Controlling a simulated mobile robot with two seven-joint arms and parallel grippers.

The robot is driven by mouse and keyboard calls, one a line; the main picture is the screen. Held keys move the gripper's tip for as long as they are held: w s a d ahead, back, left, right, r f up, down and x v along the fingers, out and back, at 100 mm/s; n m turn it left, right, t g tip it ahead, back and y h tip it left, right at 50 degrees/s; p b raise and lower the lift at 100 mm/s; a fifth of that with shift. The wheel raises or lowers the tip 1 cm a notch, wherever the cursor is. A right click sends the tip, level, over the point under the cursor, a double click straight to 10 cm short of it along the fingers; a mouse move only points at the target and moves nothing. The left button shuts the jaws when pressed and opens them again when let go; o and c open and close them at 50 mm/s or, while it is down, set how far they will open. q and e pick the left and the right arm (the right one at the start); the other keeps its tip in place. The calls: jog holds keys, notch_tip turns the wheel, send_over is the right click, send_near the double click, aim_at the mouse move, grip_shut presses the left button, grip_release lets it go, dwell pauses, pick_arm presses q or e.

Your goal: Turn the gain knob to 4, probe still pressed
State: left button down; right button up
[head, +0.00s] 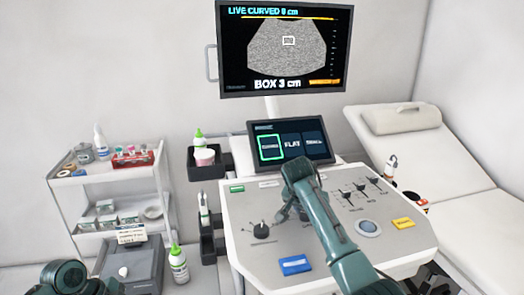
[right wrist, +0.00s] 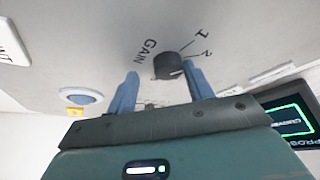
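The gain knob (head: 261,230) is a dark dial on the white console, with tick marks on its left. In the right wrist view the knob (right wrist: 167,66) stands beyond my fingertips, beside GAIN, 1 and 2. A pale mark on it seems to face the tick by 2. My right gripper (right wrist: 161,74) is open and empty, apart from the knob; in the head view it (head: 292,213) is right of it. My left arm (head: 68,279) shows at the lower left by a grey box with a white piece on top. Its fingers and any probe are not clearly visible.
The console panel (head: 240,205) also bears a blue button (head: 295,265), a trackball (head: 368,228), a yellow button (head: 403,223) and sliders. A touchscreen (head: 290,143) and monitor (head: 282,85) stand behind. A supply trolley (head: 75,180) is left; a couch (head: 450,165) is right.

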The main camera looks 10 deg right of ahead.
jog(key=shift+w+a+r, duration=0.1)
jog(key=shift+w+r, duration=0.05)
jog(key=shift+r, duration=0.1)
jog(key=n, duration=0.2)
jog(key=n+t+y, duration=0.1)
jog(key=n, duration=0.1)
jog(key=shift+y, duration=0.3)
jog(key=n+y, duration=0.1)
jog(key=n, duration=0.1)
jog(key=n+t+y, duration=0.1)
jog(key=n, duration=0.2)
jog(key=shift+a+y, duration=0.1)
jog(key=shift+y, duration=0.2)
jog(key=shift+w, duration=0.1)
jog(key=shift+f, duration=0.4)
jog(key=shift+c, duration=0.2)
jog(key=c, duration=0.6)
jog(key=shift+c, duration=0.2)
